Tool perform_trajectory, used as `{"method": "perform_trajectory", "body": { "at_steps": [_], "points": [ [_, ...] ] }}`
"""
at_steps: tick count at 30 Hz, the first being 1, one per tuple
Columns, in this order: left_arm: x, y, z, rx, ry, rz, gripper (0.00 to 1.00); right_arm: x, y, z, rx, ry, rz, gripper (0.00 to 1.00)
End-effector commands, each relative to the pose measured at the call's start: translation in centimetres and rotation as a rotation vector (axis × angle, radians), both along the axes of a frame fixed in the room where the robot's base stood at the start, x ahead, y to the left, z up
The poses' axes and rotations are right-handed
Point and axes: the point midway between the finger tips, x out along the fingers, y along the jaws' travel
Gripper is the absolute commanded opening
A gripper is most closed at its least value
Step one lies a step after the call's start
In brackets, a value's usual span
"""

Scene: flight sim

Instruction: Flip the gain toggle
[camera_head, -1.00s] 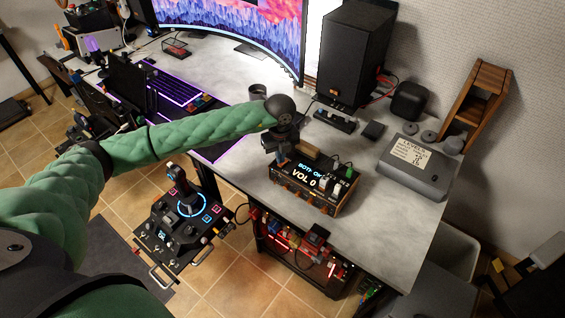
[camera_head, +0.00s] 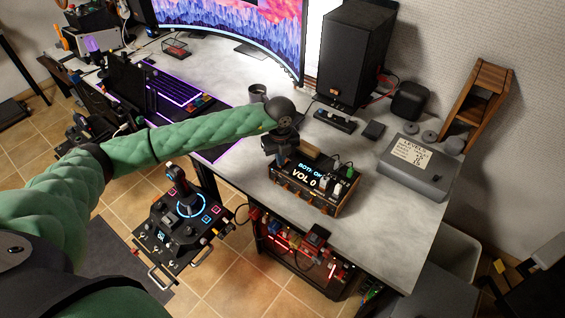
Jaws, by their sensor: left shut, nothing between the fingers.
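A small dark box with wooden sides (camera_head: 312,187) stands near the front edge of the desk. Its display reads "VOL 0" with a line of smaller blue text above, partly hidden. Small switches and knobs (camera_head: 337,187) sit on its right part; which one is the gain toggle is too small to tell. My left gripper (camera_head: 279,163) is shut and empty, pointing down at the left end of the box. Whether it touches the box I cannot tell. The box's left back corner is hidden behind it. My right gripper is not in view.
A grey case with a "LEVELS" label (camera_head: 414,168) lies right of the box. A tall black speaker (camera_head: 350,60) and a small dark mug (camera_head: 257,92) stand behind. A joystick panel (camera_head: 185,215) is below left. The grey desk (camera_head: 385,225) is bare right of the box.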

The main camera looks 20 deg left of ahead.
Motion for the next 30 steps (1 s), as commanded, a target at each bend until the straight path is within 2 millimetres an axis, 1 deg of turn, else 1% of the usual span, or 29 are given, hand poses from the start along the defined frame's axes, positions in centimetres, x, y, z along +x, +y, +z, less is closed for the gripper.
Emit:
{"method": "perform_trajectory", "body": {
  "at_steps": [8, 14, 30],
  "points": [
    [0.0, 0.0, -0.4, 0.0, 0.0, 0.0, 0.0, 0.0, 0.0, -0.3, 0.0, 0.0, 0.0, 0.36],
    [0.0, 0.0, -0.2, 0.0, 0.001, 0.0, 0.0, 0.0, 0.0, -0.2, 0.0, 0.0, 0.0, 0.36],
    [0.0, 0.0, 3.2, 0.0, 0.0, 0.0, 0.0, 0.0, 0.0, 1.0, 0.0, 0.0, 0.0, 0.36]
  ]
}}
